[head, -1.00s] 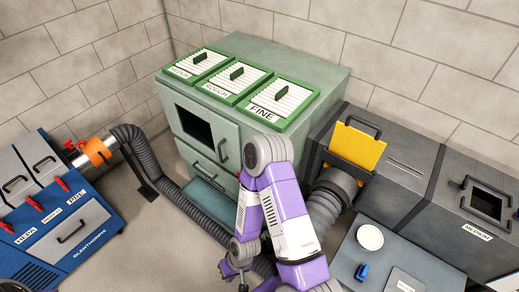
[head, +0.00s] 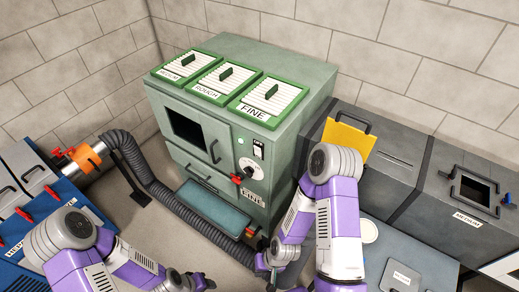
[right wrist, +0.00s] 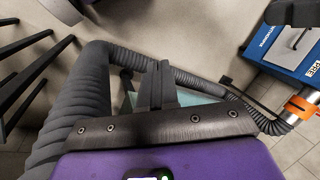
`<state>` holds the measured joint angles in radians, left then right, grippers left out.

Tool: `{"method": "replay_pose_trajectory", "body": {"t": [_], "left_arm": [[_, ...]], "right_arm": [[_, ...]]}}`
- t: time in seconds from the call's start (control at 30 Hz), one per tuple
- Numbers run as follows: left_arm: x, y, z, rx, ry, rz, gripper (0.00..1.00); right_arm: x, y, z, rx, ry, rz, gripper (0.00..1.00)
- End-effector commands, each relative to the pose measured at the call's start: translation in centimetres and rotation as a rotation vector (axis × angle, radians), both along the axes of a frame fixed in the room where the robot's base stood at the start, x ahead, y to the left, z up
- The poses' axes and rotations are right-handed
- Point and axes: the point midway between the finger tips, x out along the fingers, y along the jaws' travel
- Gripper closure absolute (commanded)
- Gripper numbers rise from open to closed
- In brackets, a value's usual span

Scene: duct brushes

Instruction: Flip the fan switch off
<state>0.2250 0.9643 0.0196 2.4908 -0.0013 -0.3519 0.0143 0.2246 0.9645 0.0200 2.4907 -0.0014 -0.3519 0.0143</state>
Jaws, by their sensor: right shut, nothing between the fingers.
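The fan switch (head: 258,149) is a small pale plate with a dark rocker on the front of the green cabinet (head: 290,75), at its right side. A lit green lamp (head: 241,140) is just left of it. The rocker's position is too small to tell. My right gripper (head: 271,276) is low in front of the cabinet, well below the switch and apart from it. Its fingers (right wrist: 158,85) are shut and empty in the right wrist view, where the switch does not show. My left gripper (head: 201,283) is at the bottom edge of the head view, its jaws unclear.
A dial (head: 250,170) and a red-handled valve (head: 237,179) sit below the switch. A grey hose (head: 175,198) runs along the floor in front of the cabinet. Grey boxes with a yellow panel (head: 347,138) stand at right; a blue machine (head: 50,215) stands at left.

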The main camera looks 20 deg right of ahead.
Motion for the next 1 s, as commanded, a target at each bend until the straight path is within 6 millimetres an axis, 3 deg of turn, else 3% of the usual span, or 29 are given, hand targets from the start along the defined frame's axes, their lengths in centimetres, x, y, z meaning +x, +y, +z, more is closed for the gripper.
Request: {"method": "replay_pose_trajectory", "body": {"t": [0.17, 0.27, 0.37, 0.57, 0.73, 0.9, 1.0], "left_arm": [[0.0, 0.0, 0.2, 0.0, 0.0, 0.0, 0.57], [0.0, 0.0, 0.9, 0.0, 0.0, 0.0, 0.57], [0.0, 0.0, 1.9, 0.0, 0.0, 0.0, 0.57], [0.0, 0.0, 4.2, 0.0, 0.0, 0.0, 0.57], [0.0, 0.0, 5.8, 0.0, 0.0, 0.0, 0.57], [0.0, 0.0, 6.8, 0.0, 0.0, 0.0, 0.57], [0.0, 0.0, 7.0, 0.0, 0.0, 0.0, 0.57]], "right_arm": [[0.8, 0.4, 0.6, 0.011, -0.009, 0.03, 1.0], [2.8, 1.6, 2.2, 0.035, -0.03, 0.121, 1.0], [5.9, 3.1, 5.2, 0.047, -0.06, 0.286, 1.0], [13.2, 4.1, 14.4, -0.116, -0.118, 0.674, 1.0], [19.3, 2.7, 24.6, -0.408, -0.168, 0.857, 1.0], [22.8, 1.0, 33.5, -0.66, -0.205, 0.88, 1.0], [23.7, 0.4, 36.7, -0.744, -0.216, 0.868, 1.0]]}}
